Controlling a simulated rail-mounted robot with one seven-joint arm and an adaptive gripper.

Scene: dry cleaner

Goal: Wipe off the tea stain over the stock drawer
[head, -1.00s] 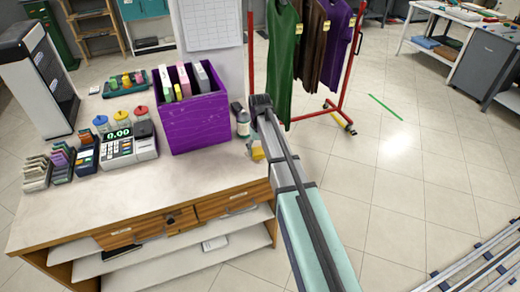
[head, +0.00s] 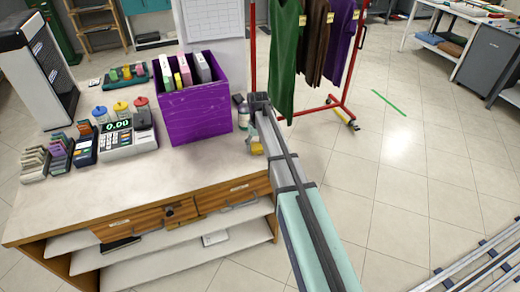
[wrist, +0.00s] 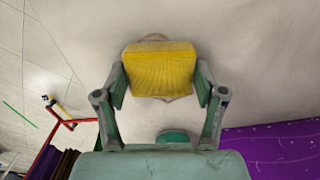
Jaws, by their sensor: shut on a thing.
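My gripper (wrist: 160,85) is shut on a yellow sponge (wrist: 160,68), held between its two fingers at the counter top. A faint brownish patch (wrist: 180,99), which looks like the tea stain, shows around the sponge's edges in the wrist view; the sponge covers most of it. I cannot tell whether the sponge presses on the surface. In the head view the sponge (head: 256,149) shows only partly beside my gripper (head: 256,136), at the counter's right end. The right wooden drawer (head: 232,195) lies below that end, shut; its label is too small to read.
A purple box (head: 195,114) of files stands left of my gripper, with a small bottle (head: 243,116) close by. A cash register (head: 128,140) and card racks fill the counter's left. The counter front (head: 150,188) is clear. A clothes rail (head: 340,104) stands behind.

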